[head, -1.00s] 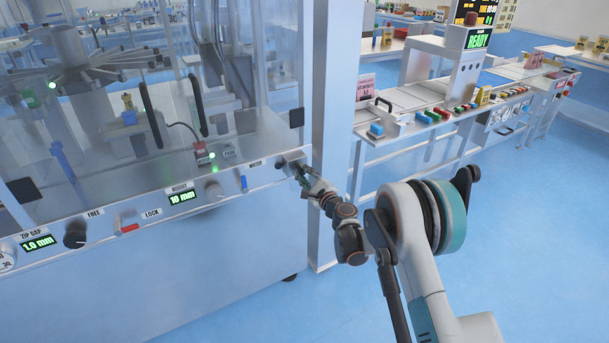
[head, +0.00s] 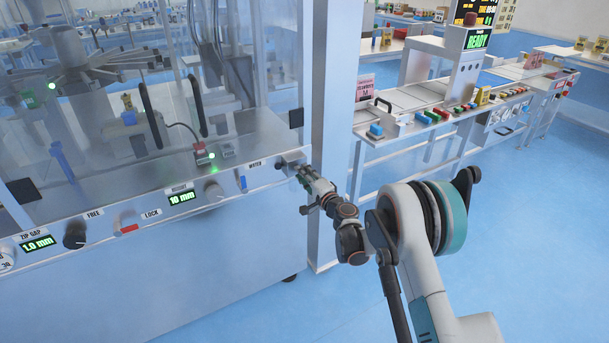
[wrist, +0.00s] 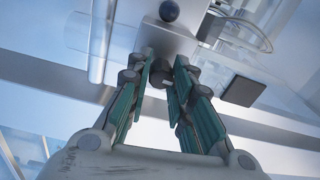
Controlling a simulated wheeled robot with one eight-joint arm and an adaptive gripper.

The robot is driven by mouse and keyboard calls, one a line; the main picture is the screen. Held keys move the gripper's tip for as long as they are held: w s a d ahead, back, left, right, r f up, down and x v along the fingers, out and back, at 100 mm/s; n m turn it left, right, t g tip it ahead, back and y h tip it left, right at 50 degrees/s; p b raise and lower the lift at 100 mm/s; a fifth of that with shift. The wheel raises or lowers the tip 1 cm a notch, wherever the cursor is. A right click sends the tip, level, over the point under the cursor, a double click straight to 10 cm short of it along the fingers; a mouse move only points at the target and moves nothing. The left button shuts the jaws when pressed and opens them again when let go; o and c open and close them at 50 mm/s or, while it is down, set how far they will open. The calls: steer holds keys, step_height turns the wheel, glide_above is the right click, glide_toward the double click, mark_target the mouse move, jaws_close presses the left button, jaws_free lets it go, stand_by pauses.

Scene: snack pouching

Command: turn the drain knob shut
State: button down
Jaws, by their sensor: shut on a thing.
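My gripper (head: 300,172) is at the right end of the machine's front panel, beside the steel upright. In the wrist view my gripper (wrist: 162,80) has its two green-padded fingers closed in on a small dark knob (wrist: 158,76), which I take to be the drain knob. The knob sits below a grey block (wrist: 168,38) with a dark round part on it. In the head view the fingers hide most of the knob, and its turn angle cannot be read.
The steel upright (head: 331,130) stands close on the right. The blue floor (head: 400,310) in front is clear. A conveyor bench (head: 400,95) is behind, right.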

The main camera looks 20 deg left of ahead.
steer(key=shift+n, duration=0.5)
steer(key=c, duration=1.4)
jaws_free()
steer(key=v, duration=1.2)
steer(key=shift+w, duration=0.1)
